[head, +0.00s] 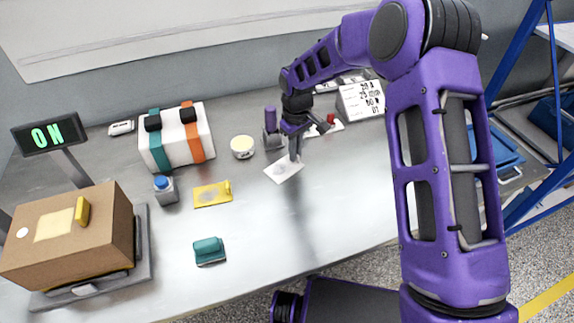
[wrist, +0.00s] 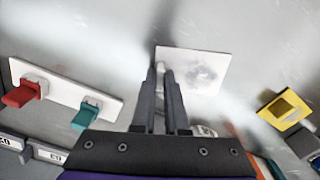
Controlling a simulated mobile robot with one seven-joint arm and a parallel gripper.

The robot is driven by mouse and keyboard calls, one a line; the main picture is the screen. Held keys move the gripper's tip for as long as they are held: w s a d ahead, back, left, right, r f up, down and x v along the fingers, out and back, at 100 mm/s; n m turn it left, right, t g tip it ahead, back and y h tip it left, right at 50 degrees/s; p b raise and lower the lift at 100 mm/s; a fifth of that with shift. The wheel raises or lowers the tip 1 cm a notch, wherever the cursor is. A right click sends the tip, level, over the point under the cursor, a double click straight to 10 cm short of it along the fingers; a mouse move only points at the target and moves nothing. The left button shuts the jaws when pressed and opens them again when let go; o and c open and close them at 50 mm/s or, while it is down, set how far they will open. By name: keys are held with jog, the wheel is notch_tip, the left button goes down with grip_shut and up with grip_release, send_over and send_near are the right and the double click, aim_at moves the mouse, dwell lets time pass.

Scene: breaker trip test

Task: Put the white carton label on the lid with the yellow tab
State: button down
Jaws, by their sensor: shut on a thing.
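The white carton label (head: 285,172) is a flat white card with a grey smudge, at or just above the middle of the bench. My gripper (head: 296,156) stands over it, fingers pointing down, shut on a small upright part of it. In the wrist view the label (wrist: 205,72) shows beyond my gripper's fingertips (wrist: 166,72). The brown carton (head: 110,240) is at the far left of the head view. Its lid (head: 108,205) carries an upright yellow tab (head: 82,211), a pale square patch (head: 54,225) and a small white dot. Whether the label touches the bench is unclear.
Between label and carton lie a yellow plate (head: 207,196) with an upright tab, a blue button (head: 161,183) and a teal block (head: 208,247). A strapped white box (head: 175,140) and round tub (head: 242,147) stand behind. An "ON" display (head: 48,134) rises behind the carton.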

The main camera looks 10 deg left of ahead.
notch_tip(320, 180, up, 10)
jog(key=s+d+f+m, duration=0.2)
jog(key=d+m, duration=0.1)
jog(key=d, duration=0.5)
jog(key=s+d+f+m, duration=0.2)
jog(key=s+d+m, duration=0.1)
jog(key=d, duration=0.6)
jog(key=s+d+f+m, duration=0.2)
jog(key=d+m, duration=0.3)
jog(key=d, duration=0.3)
jog(key=shift+s+d+f+p, duration=0.25)
jog(key=shift+s+p, duration=0.15)
jog(key=shift+s, duration=0.2)
jog(key=w+a+r+n, duration=0.2)
jog(key=a, duration=0.7)
jog(key=w+a+r+n, duration=0.2)
jog(key=a, duration=0.6)
jog(key=w+a+r+n, duration=0.2)
jog(key=a+r, duration=0.1)
jog(key=a, duration=0.6)
jog(key=b, duration=0.1)
send_over(288, 167)
jog(key=shift+n, duration=0.3)
notch_tip(288, 167, down, 6)
jog(key=shift+f, duration=0.1)
jog(key=shift+f+b, duration=0.35)
jog(key=shift+f, duration=1.65)
jog(key=shift+f, duration=0.1)
